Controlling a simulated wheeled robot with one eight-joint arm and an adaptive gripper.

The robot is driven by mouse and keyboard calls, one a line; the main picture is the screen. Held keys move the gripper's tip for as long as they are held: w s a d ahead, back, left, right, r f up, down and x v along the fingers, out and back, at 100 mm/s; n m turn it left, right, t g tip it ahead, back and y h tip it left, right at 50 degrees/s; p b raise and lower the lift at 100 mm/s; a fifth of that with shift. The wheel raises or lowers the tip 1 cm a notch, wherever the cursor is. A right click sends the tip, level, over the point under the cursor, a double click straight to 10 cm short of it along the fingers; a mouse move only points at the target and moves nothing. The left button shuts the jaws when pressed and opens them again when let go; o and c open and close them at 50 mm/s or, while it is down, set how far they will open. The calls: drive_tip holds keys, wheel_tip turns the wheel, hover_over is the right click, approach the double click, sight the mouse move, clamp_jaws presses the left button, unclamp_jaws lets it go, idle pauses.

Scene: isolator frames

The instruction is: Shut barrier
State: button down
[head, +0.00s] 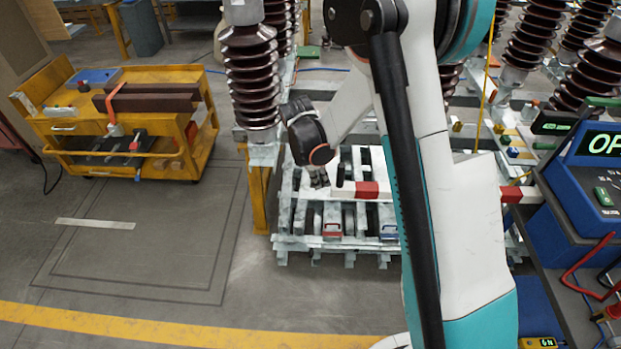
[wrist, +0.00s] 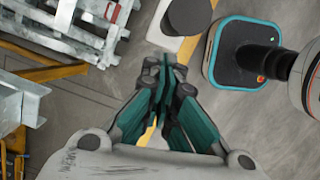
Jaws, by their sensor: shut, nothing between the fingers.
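The barrier is a red-and-white bar (head: 368,190) lying level in front of the isolator frames. Its middle is hidden behind my arm, and a red part shows again to the right. A dark upright grip stands near its left end.
Pale slatted racks (head: 310,215) stand behind the bar, with brown ribbed insulators (head: 252,85) above. A yellow cart (head: 190,130) stands at the left. A blue console (head: 590,175) is at the right. The floor at the front left is clear.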

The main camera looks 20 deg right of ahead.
drive_tip(key=shift+d, duration=0.55)
drive_tip(key=s+d+b, duration=0.1)
drive_tip(key=s+d, duration=0.5)
drive_tip(key=d, duration=1.2)
drive_tip(key=s+d+b, duration=0.2)
drive_tip(key=s+d, duration=0.3)
drive_tip(key=d, duration=1.3)
drive_tip(key=s+d+b, duration=0.2)
drive_tip(key=s+d, duration=0.4)
drive_tip(key=d, duration=1.2)
drive_tip(key=shift+s, duration=0.3)
